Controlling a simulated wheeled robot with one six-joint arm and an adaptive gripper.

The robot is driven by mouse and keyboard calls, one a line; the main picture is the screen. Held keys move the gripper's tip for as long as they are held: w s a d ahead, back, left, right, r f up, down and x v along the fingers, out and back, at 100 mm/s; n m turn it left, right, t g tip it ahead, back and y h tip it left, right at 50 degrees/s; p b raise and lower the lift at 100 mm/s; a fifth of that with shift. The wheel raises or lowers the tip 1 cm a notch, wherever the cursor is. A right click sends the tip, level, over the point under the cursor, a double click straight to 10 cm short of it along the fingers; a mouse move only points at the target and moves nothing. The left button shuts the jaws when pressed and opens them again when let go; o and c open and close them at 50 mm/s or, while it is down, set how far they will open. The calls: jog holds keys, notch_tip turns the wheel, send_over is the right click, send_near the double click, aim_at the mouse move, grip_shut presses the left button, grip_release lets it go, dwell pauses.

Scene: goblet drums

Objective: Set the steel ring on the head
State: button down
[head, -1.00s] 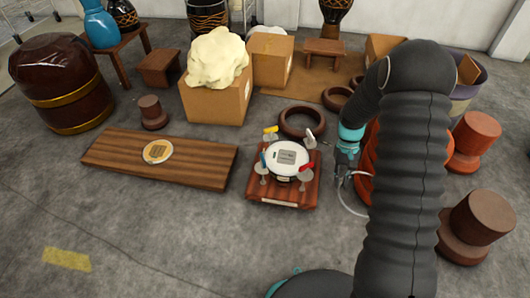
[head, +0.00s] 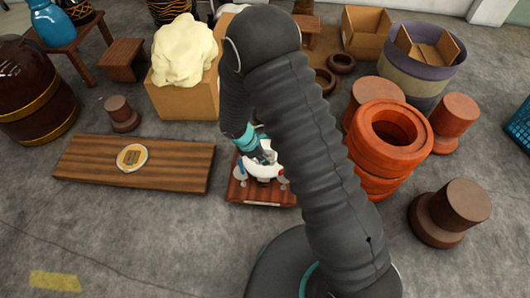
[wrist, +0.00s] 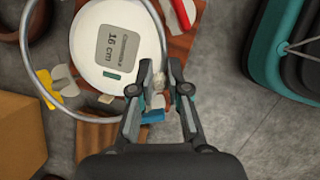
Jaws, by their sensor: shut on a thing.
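The steel ring (wrist: 45,75) is a thin grey hoop, gripped at its edge in the wrist view. My gripper (wrist: 160,75) is shut on it, above the right side of the round white head (wrist: 88,68). In the wrist view the ring loops around much of the head's outline; whether it touches the head, I cannot tell. The head, with a grey label reading 16 cm, is on a wooden stand (head: 240,190). Red (wrist: 183,13), yellow (wrist: 47,97) and blue (wrist: 152,116) handles surround it. In the head view my arm hides much of this.
A plank (head: 90,160) with a round disc (head: 132,157) lies left of the stand. A cardboard box (head: 185,98) stands behind. Orange rings (head: 385,150) are stacked at right, beside brown spools (head: 450,212). Open floor lies in front of the plank.

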jog(key=shift+f+b, duration=3.4)
jog(key=shift+f, duration=1.15)
jog(key=shift+f+b, duration=0.2)
jog(key=shift+b, duration=0.1)
jog(key=c, duration=1.1)
grip_release()
jog(key=shift+o, duration=0.2)
jog(key=shift+r, duration=0.15)
jog(key=v, duration=1.1)
jog(key=shift+r, duration=0.4)
jog(key=shift+a, duration=0.1)
